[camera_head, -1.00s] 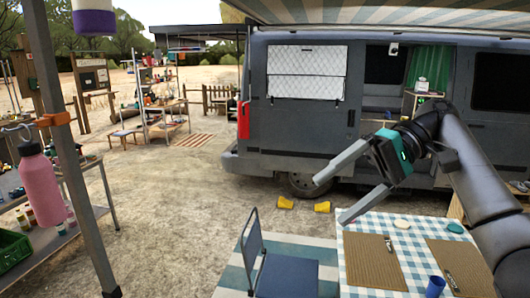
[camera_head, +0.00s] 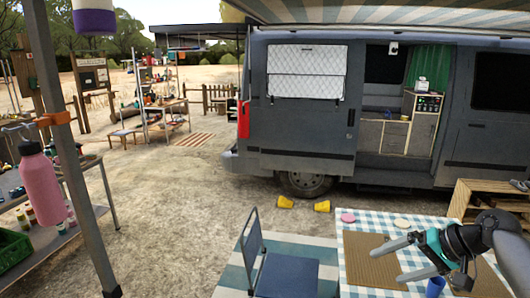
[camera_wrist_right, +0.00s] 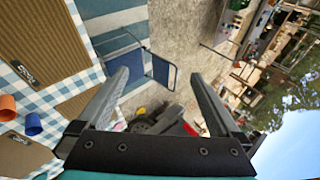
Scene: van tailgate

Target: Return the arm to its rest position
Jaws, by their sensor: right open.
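My right gripper (camera_head: 388,263) is open and empty, with its two grey fingers spread and pointing left. It shows low at the right of the head view, in front of the table with the blue checked cloth (camera_head: 352,224). Its fingers overlap the brown mat (camera_head: 362,262) in the picture; the height above it is hard to tell. In the right wrist view the open fingers (camera_wrist_right: 158,78) show nothing between them but the blue chair and ground beyond. My left gripper is not in view.
A blue chair (camera_head: 287,275) stands left of the table. A pink disc (camera_head: 348,217), a pale disc (camera_head: 401,223) and a blue cup (camera_head: 435,287) are on the cloth. A wooden crate (camera_head: 480,197) is behind. A metal post (camera_head: 75,150) stands at left.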

